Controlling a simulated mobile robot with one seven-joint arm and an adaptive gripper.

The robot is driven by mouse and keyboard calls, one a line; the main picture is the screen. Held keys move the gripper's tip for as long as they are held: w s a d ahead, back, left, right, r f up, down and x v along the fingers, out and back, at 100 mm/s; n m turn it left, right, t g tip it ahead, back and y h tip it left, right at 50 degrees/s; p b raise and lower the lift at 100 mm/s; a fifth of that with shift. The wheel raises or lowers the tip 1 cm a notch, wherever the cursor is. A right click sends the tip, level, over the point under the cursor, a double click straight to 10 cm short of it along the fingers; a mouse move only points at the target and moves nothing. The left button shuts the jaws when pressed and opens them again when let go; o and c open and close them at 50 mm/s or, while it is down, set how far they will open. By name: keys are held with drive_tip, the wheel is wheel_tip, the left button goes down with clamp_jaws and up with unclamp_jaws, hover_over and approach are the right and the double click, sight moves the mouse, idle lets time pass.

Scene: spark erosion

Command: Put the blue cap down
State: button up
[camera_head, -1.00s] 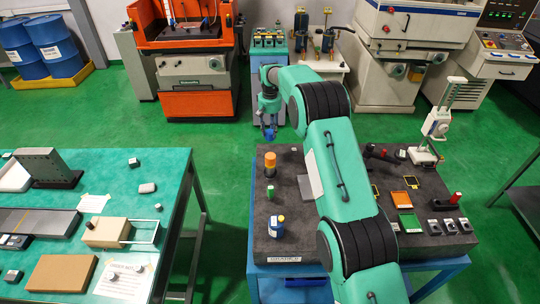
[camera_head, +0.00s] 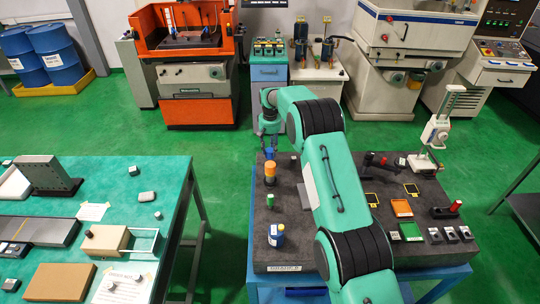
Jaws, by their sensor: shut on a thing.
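The blue cap (camera_head: 270,153) is held at the tips of my gripper (camera_head: 269,148). The gripper points down and is shut on it at the far left of the dark stone-topped table (camera_head: 318,257). The cap shows just beyond the top of an orange-and-dark cylinder (camera_head: 270,173). I cannot tell whether the cap touches anything below it. A dark blue bottle (camera_head: 276,236) with a pale label stands nearer on the same top.
My arm hides the table's middle. Orange (camera_head: 402,208) and green (camera_head: 411,231) blocks, a red-topped piece (camera_head: 458,201) and a gauge stand (camera_head: 437,130) are on the right. A green-topped bench (camera_head: 125,184) stands left.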

sight(270, 150)
drive_tip(key=shift+f, duration=1.9)
drive_tip(key=o, duration=1)
drive_tip(key=shift+f, duration=0.1)
wheel_tip(270, 150, up, 12)
drive_tip(key=shift+f, duration=0.15)
drive_tip(key=shift+r, duration=0.3)
